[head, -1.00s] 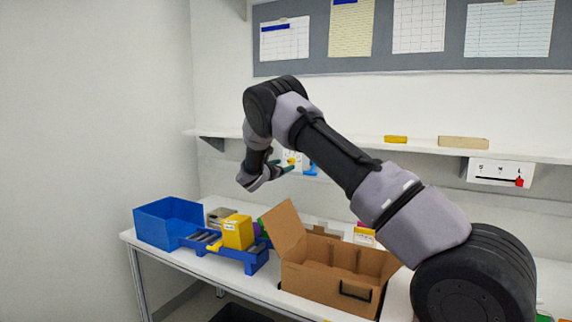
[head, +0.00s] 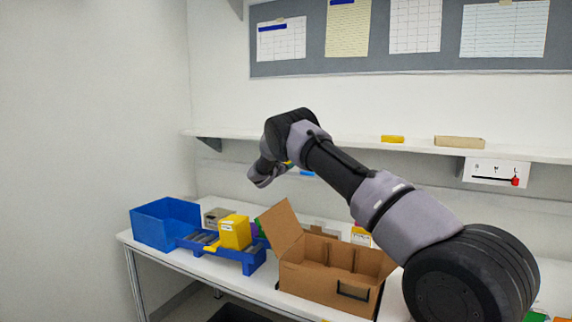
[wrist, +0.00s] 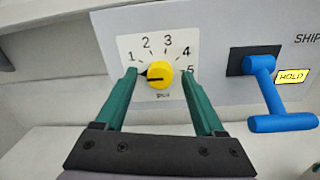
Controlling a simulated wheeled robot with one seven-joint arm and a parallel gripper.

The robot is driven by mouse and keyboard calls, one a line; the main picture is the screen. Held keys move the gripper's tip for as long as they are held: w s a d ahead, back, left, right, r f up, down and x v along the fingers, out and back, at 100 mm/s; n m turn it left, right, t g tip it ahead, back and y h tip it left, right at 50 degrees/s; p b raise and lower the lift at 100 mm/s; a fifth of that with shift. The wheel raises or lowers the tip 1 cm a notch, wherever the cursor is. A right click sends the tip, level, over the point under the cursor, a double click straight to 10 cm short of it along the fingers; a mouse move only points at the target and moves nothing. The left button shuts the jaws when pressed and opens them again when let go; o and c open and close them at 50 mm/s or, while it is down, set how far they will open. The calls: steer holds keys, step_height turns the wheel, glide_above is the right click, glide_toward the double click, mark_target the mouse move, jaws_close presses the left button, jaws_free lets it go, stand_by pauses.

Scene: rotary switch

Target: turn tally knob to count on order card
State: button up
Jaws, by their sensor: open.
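The tally knob (wrist: 158,75) is yellow with a dark pointer and sits on a white dial plate (wrist: 127,44) numbered 1 to 5. Its pointer faces left, a little below the 1. My gripper (wrist: 159,73) is open, with one green finger on each side of the knob. I cannot tell whether either finger touches it. In the head view my arm hides most of the dial. No order card with a readable count shows; papers (head: 415,25) hang on the grey board, too small to read.
A blue lever (wrist: 267,92) with a yellow HOLD label (wrist: 291,76) stands right of the dial. Below are a blue bin (head: 165,225), a yellow box (head: 235,232) and an open cardboard box (head: 325,270) on the bench. A shelf (head: 350,145) runs along the wall.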

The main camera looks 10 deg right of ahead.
jaws_close()
steer(key=shift+m, duration=0.3)
steer(key=m, duration=1.1)
steer(key=shift+f+h, duration=0.1)
steer(key=shift+h, duration=0.2)
steer(key=shift+f+m+h, duration=0.15)
steer(key=shift+m+h, duration=0.25)
steer(key=shift+m, duration=4.9)
